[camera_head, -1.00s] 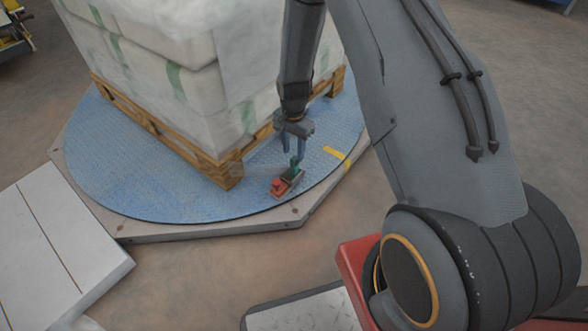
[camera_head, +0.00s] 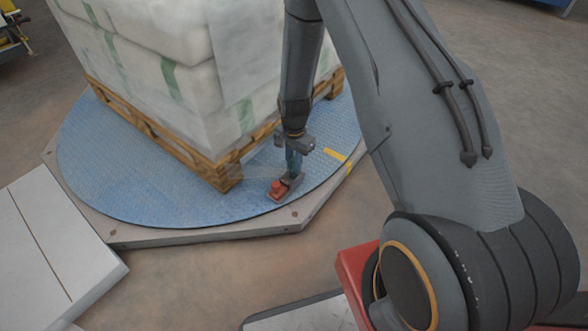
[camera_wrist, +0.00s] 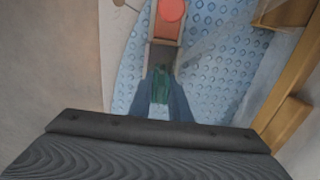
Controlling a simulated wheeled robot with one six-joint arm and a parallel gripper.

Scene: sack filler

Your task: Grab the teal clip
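The teal clip (camera_wrist: 161,86) stands between the two blue fingers of my gripper (camera_wrist: 160,90) in the wrist view. The fingers lean in against its sides, and my gripper looks shut on it. In the head view my gripper (camera_head: 293,158) points down at the turntable edge, and its fingers mostly hide the clip. The clip is at the grey end of a small red-and-grey block (camera_head: 283,190) with a round red knob (camera_wrist: 172,10).
A pallet (camera_head: 215,172) of wrapped white sacks (camera_head: 190,90) stands on the blue round turntable (camera_head: 110,185), close left of my gripper. A strip of clear film seems to run from the load towards the block. A pale platform (camera_head: 60,240) lies at lower left.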

